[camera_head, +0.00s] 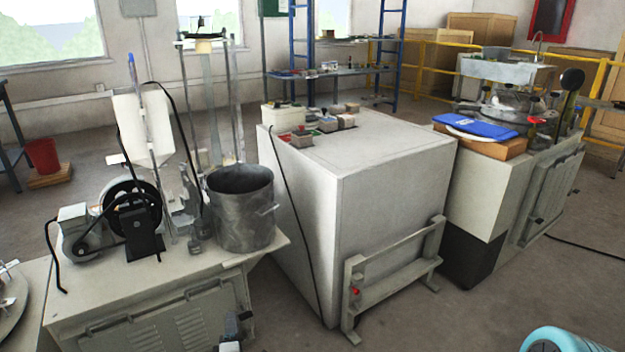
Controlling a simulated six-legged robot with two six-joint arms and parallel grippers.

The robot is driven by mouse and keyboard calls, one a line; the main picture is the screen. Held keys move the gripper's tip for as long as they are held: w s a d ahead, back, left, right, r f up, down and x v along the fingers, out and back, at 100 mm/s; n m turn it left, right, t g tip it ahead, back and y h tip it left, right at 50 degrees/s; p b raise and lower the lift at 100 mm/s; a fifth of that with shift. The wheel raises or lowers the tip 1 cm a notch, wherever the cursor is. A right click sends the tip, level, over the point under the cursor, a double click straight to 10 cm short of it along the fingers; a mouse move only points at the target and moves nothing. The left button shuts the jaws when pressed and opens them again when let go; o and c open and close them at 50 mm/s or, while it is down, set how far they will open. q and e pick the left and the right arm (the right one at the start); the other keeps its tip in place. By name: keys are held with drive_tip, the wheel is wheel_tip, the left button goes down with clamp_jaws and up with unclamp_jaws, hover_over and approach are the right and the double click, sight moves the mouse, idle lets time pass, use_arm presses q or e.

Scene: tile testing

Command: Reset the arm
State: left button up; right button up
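A small dark and white part at the bottom edge, in front of the near cabinet, looks like my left gripper (234,332). Only its tip shows, and its fingers are too small and cut off to tell whether they are open or shut. I see nothing clearly held in it. My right gripper is not in view.
A motor machine (120,225) and a grey metal pot (240,205) stand on the near cabinet (170,285). A large white box (390,190) with small blocks on top stands in the middle. A blue folded item (475,129) lies on the right bench.

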use_arm(q)
drive_tip(key=s+r+m+g+h+p, duration=0.2)
drive_tip(key=s+r+p, duration=0.1)
drive_tip(key=r+p, duration=0.95)
drive_tip(key=s+d+r+m+g+h+p, duration=0.2)
drive_tip(key=s+d+r+m+g+p, duration=0.2)
drive_tip(key=s+r+p, duration=0.4)
drive_tip(key=s+d+m+g+h+p, duration=0.1)
drive_tip(key=s+m+g, duration=0.5)
drive_tip(key=s, duration=0.8)
drive_tip(key=s+d+m+g+h+p, duration=0.2)
drive_tip(key=s+d+m+g, duration=0.3)
drive_tip(key=s, duration=1)
drive_tip(key=shift+d+r+m+g+h+p, duration=0.35)
drive_tip(key=shift+m+p, duration=0.25)
drive_tip(key=shift+p, duration=0.25)
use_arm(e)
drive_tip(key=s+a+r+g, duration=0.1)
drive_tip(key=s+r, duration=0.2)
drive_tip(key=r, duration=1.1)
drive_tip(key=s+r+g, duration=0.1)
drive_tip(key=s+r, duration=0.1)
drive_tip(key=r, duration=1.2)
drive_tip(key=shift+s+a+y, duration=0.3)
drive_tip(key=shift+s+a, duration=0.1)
